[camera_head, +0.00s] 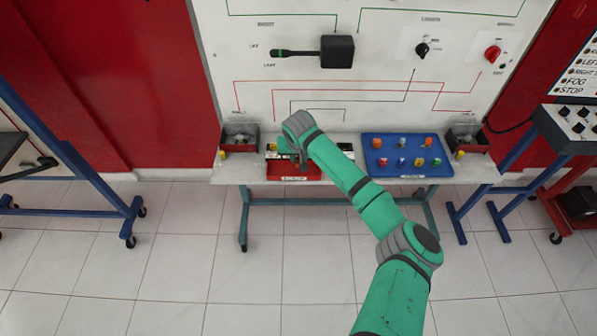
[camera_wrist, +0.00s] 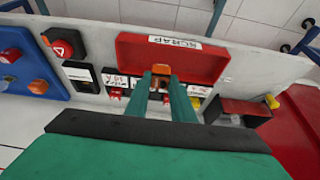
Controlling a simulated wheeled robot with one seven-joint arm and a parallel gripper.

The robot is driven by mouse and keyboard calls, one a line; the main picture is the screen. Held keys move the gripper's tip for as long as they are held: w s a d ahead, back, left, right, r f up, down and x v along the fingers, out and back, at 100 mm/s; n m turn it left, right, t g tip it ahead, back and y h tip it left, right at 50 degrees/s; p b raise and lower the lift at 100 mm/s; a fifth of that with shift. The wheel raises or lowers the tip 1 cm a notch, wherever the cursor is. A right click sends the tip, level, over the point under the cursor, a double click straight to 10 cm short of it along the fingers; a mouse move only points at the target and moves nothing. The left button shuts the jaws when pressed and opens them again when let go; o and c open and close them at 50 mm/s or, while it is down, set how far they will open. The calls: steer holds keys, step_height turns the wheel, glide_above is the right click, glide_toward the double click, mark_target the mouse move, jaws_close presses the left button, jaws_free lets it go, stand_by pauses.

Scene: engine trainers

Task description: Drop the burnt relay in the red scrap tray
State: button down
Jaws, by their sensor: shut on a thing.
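The red scrap tray (camera_head: 293,171) lies at the front edge of the bench shelf. In the wrist view the tray (camera_wrist: 210,62) is labelled SCRAP, and its inside is mostly bare red. My gripper (camera_wrist: 162,82) is shut on a small orange-brown piece, seemingly the burnt relay (camera_wrist: 161,70). The relay overlaps the tray's edge on the board side in the wrist view; its height above it is hard to tell. In the head view my gripper (camera_head: 302,162) is over the tray area, and the relay cannot be made out there.
A row of fuses and relays (camera_wrist: 116,84) lies beside the tray, toward the board. A blue tray (camera_head: 405,168) with several coloured parts stands to the right. Lamp boxes stand at the left (camera_head: 239,138) and right (camera_head: 467,139) shelf ends. A white wiring board rises behind.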

steer(key=shift+f, duration=1)
steer(key=c, duration=1.4)
jaws_free()
steer(key=shift+c, duration=0.2)
steer(key=v, duration=1)
steer(key=shift+s+r, duration=0.2)
steer(key=shift+r, duration=0.15)
